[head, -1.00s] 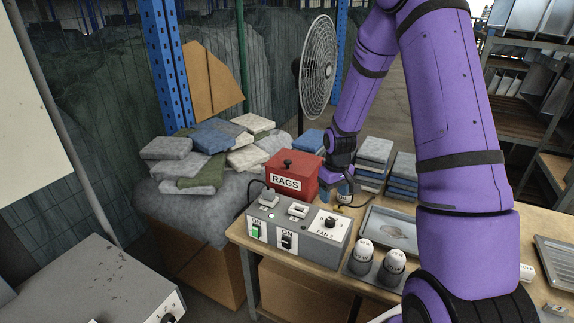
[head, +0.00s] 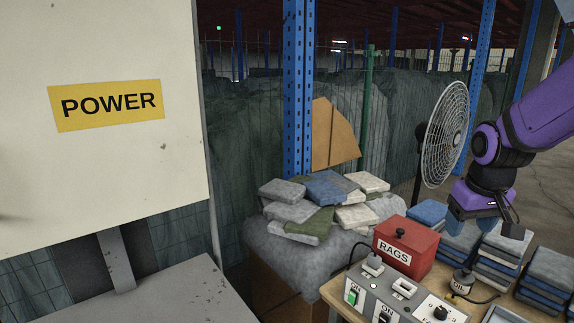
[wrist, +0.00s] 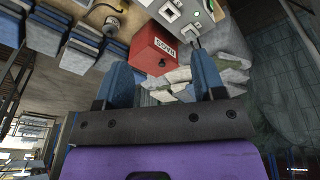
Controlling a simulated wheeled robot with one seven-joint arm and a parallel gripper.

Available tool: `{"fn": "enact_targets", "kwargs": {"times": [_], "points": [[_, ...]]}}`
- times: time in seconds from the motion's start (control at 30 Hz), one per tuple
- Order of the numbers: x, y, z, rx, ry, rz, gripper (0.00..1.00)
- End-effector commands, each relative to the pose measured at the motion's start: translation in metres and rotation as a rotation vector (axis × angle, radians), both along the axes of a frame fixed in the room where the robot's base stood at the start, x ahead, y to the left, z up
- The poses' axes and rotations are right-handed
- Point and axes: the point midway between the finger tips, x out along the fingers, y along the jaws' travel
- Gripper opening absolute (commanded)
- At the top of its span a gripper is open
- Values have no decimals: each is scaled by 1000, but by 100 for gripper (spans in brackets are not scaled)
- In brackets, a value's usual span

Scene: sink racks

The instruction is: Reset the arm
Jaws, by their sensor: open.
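My purple arm comes in from the right in the head view. My gripper (head: 474,226) is above the workbench, beside and to the right of the red RAGS box (head: 407,246). In the wrist view my gripper (wrist: 163,85) shows two blue fingers wide apart with nothing between them. The red box (wrist: 152,52) shows beyond the fingers, apart from them.
A grey control box (head: 392,296) with switches stands at the bench front. Folded cloth stacks (head: 495,262) are on the right. A cloth pile (head: 322,203) lies left of the bench. A fan (head: 445,133) stands behind. A POWER panel (head: 105,104) fills the left.

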Motion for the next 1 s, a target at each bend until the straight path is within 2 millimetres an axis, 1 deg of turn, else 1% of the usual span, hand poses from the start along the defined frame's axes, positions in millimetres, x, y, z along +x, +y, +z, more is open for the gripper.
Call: {"fn": "enact_targets", "kwargs": {"times": [0.03, 0.2, 0.3, 0.5, 0.6, 0.73, 0.83, 1.0], "points": [[-11, 6, 14, 0, -25, -1, 63], [-47, 22, 48, 7, -79, -10, 63], [-70, 30, 65, 15, -111, -14, 63], [-119, 45, 90, 39, -175, -21, 63], [-142, 50, 98, 53, -203, -23, 63], [-165, 55, 104, 69, -230, -23, 63], [-176, 57, 106, 77, -243, -24, 63], [-183, 58, 106, 82, -249, -25, 63]]}}
